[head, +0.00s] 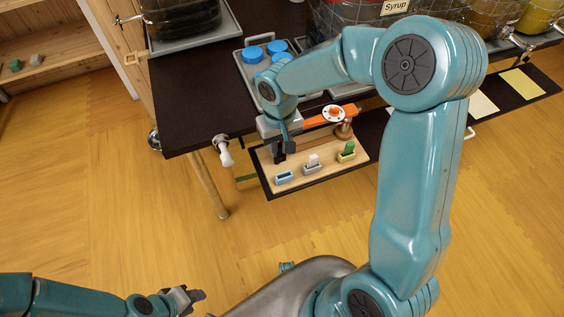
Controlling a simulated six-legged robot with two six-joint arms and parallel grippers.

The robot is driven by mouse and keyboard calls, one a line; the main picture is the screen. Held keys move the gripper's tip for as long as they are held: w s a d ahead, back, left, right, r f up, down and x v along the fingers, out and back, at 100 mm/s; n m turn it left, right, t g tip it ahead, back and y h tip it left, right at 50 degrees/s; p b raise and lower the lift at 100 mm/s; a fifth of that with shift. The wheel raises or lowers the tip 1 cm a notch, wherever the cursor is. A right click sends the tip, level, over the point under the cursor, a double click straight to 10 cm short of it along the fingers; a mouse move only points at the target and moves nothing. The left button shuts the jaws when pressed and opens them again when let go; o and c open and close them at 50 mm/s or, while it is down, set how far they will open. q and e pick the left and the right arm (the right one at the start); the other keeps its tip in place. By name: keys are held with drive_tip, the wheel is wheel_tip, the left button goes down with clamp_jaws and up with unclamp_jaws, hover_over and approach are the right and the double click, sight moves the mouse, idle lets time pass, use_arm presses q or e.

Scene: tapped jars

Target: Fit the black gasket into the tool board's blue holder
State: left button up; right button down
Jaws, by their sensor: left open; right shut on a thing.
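The wooden tool board (325,172) hangs at the dark table's front edge. Its blue holder (285,178) is at the board's left end and looks empty. My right gripper (282,152) is over the board's left part, just behind and above the blue holder. It is shut on a small dark piece, which I take to be the black gasket (279,158); its shape blends with the dark fingers, and I cannot tell whether it touches the board. My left gripper (194,296) is open and empty, low at the bottom of the view, far from the board.
A grey holder (312,168) with a white piece and a holder with a green piece (348,149) are to the right. An orange tool (325,116) lies behind. Blue lids (252,54) sit on a tray. The floor is clear.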

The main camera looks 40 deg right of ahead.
sight(284, 159)
drive_tip(key=shift+s+d+f+b, duration=0.2)
drive_tip(key=shift+d+f+b, duration=0.1)
drive_tip(key=shift+d+b, duration=0.25)
use_arm(q)
wheel_tip(284, 159, down, 3)
drive_tip(key=shift+r, duration=0.1)
use_arm(e)
drive_tip(key=shift+r, duration=0.25)
use_arm(q)
drive_tip(key=shift+a, duration=0.1)
use_arm(e)
drive_tip(key=shift+a, duration=0.1)
drive_tip(key=shift+f, duration=0.2)
use_arm(q)
drive_tip(key=shift+f+b, duration=2.65)
use_arm(e)
drive_tip(key=shift+s+f, duration=0.1)
drive_tip(key=shift+f, duration=2.8)
use_arm(q)
drive_tip(key=shift+f+b, duration=1.7)
use_arm(e)
drive_tip(key=shift+f, duration=2.05)
